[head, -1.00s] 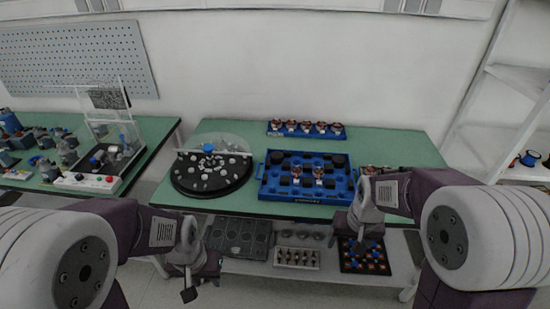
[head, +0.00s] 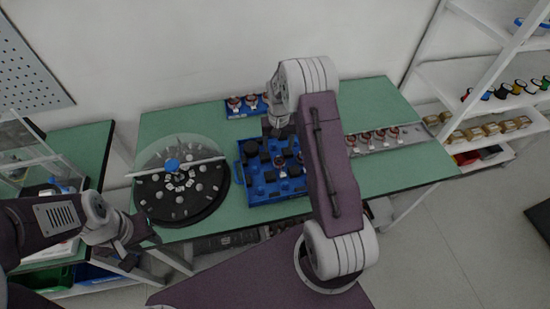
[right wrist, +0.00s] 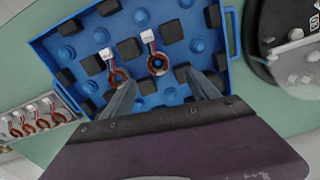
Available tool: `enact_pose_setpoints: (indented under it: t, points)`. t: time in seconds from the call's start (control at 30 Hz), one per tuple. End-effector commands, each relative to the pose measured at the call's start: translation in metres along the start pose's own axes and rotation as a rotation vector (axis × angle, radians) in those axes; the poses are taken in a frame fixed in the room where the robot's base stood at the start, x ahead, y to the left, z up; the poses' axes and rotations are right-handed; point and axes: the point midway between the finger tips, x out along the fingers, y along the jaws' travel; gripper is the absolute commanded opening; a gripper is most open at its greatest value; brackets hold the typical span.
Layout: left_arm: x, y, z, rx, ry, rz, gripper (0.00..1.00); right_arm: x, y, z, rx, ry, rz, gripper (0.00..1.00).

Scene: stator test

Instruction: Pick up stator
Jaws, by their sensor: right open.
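Two stators with copper-red rings and white connectors sit in the blue tray (head: 262,199). In the right wrist view, one stator (right wrist: 157,63) is near the middle and the other (right wrist: 118,77) is to its left, beside the left finger. In the head view a stator (head: 280,160) shows beside my right arm. My right gripper (right wrist: 163,82) is open and empty over the tray, with its fingers pointing toward the stators.
A round black turntable (head: 205,208) with a clear cover stands left of the tray. A blue rack (head: 232,113) with more stators is behind it. Several stators (head: 380,137) stand in a row at right. The green table (head: 410,170) is clear at its right end.

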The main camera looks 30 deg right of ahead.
Motion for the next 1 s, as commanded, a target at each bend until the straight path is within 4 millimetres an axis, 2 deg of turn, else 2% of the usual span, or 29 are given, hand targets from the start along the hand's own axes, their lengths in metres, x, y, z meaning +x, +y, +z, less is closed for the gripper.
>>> enact_pose_setpoints:
  t: [0.07, 0.3, 0.47, 0.6, 0.73, 1.0]
  points:
    - [-0.001, 0.0, 0.0, 0.0, -0.001, 0.0, 0.36, 0.003, 0.0, 0.001, 0.0, -0.002, 0.0, 0.69]
    - [-0.01, 0.0, -0.001, 0.0, 0.0, 0.0, 0.36, 0.036, 0.0, 0.001, -0.001, -0.001, 0.0, 0.69]
    - [-0.012, 0.0, -0.001, 0.0, 0.0, 0.0, 0.36, 0.042, 0.001, 0.001, -0.001, -0.002, 0.0, 0.69]
    - [-0.026, 0.001, -0.003, 0.0, 0.0, 0.0, 0.36, 0.065, 0.005, 0.004, -0.001, -0.005, 0.001, 0.69]
    - [-0.027, 0.001, -0.003, 0.0, 0.0, 0.0, 0.36, 0.086, 0.005, 0.003, -0.002, -0.001, 0.0, 0.69]
    - [-0.026, 0.001, -0.003, 0.0, 0.0, 0.0, 0.36, 0.091, 0.005, 0.003, -0.002, 0.001, 0.0, 0.69]
